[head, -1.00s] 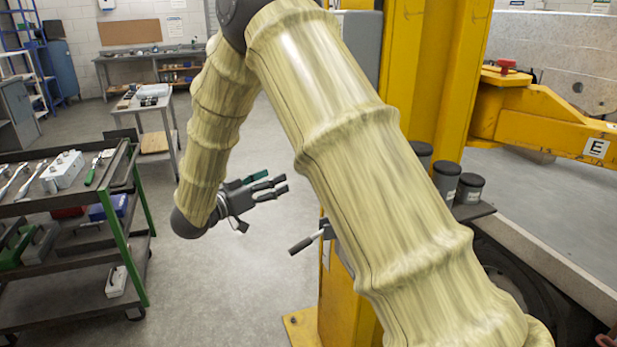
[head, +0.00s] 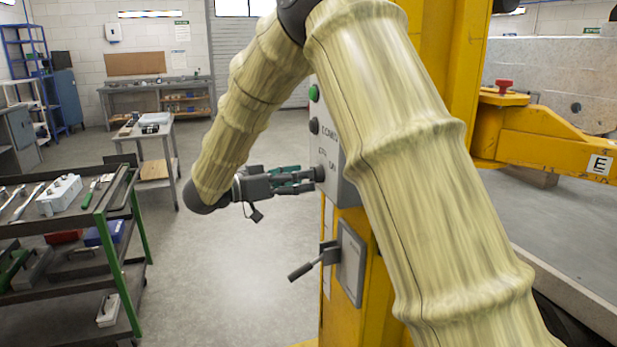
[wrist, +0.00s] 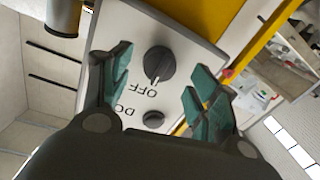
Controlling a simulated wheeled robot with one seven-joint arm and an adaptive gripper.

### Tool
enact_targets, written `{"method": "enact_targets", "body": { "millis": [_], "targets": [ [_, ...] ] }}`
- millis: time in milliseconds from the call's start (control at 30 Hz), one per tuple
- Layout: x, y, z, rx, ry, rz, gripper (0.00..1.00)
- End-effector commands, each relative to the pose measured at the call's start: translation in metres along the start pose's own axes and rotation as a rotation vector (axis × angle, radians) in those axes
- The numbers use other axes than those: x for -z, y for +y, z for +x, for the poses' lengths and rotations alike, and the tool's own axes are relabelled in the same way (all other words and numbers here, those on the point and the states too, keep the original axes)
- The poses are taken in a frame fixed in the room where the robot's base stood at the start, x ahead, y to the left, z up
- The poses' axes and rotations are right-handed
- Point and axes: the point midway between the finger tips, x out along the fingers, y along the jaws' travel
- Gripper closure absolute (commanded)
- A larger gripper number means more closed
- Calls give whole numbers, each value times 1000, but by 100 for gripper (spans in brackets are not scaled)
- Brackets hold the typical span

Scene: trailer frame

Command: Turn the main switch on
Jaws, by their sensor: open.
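The main switch is a black rotary knob (wrist: 158,66) on the grey face of a control box (head: 345,185) on the yellow column. In the wrist view its white mark points toward the OFF lettering. In the wrist view the teal fingers (wrist: 160,78) stand on either side of the knob, with gaps visible. Whether the tips touch the panel is unclear.
A green button (head: 314,93) and a black button (head: 314,126) sit above the knob. A lever handle (head: 302,270) sticks out below the box. A tool cart (head: 130,230) stands at the left. A yellow arm marked E (head: 545,125) is at the right. The floor left of the column is clear.

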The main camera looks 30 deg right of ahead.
Motion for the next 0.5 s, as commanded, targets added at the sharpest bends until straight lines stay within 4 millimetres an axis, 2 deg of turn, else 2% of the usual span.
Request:
{"method": "enact_targets", "body": {
  "millis": [200, 500],
  "targets": [
    [0, 0, 22, -1, 1, 1, 39],
    [0, 0, 28, 1, 1, 1, 39]
  ]
}}
